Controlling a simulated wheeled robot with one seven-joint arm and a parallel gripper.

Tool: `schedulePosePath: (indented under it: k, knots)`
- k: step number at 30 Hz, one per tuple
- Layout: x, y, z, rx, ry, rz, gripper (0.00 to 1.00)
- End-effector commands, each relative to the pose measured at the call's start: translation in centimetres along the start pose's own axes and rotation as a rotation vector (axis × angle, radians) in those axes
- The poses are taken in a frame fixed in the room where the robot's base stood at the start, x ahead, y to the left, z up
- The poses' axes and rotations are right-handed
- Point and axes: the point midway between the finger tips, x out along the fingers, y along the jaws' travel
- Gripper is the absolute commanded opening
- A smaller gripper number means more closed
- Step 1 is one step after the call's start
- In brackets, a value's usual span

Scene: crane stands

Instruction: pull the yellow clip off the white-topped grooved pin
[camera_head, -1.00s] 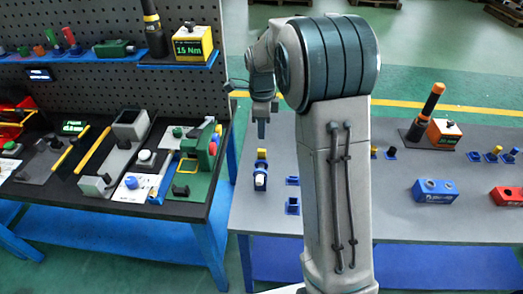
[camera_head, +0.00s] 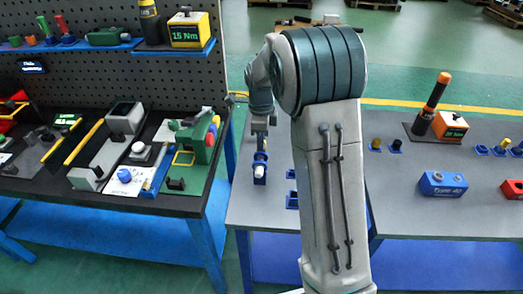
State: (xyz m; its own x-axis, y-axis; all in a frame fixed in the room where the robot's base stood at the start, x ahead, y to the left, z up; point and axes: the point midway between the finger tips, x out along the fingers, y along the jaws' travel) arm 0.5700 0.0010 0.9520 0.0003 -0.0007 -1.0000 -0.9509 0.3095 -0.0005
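The white-topped pin (camera_head: 259,169) is small in the head view, in a blue holder (camera_head: 260,181) near the left edge of the grey table. My gripper (camera_head: 261,148) hangs pointing down, just behind and above the white top in the picture. The yellow clip cannot be made out now; the gripper covers the spot behind the pin where yellow showed before. Whether the fingers touch anything, and whether they are open, is too small to tell. The grooves on the pin cannot be seen.
Empty-looking blue holders (camera_head: 292,200) stand right of the pin, close to my arm. Further right are yellow and dark pins (camera_head: 376,144), a blue block (camera_head: 443,185) and an orange-and-black tool (camera_head: 431,104). A cluttered black bench (camera_head: 160,203) is at the left.

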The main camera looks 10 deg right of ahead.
Motion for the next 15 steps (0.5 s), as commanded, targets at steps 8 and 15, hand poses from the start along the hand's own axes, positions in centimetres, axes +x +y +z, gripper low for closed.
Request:
schedulePosePath:
  k: [8, 15]
  knots:
    - [0.05, 0.01, 0.01, 0.000, 0.000, 0.000, 0.21]
    - [0.03, 0.02, 0.02, -0.001, 0.000, 0.001, 0.00]
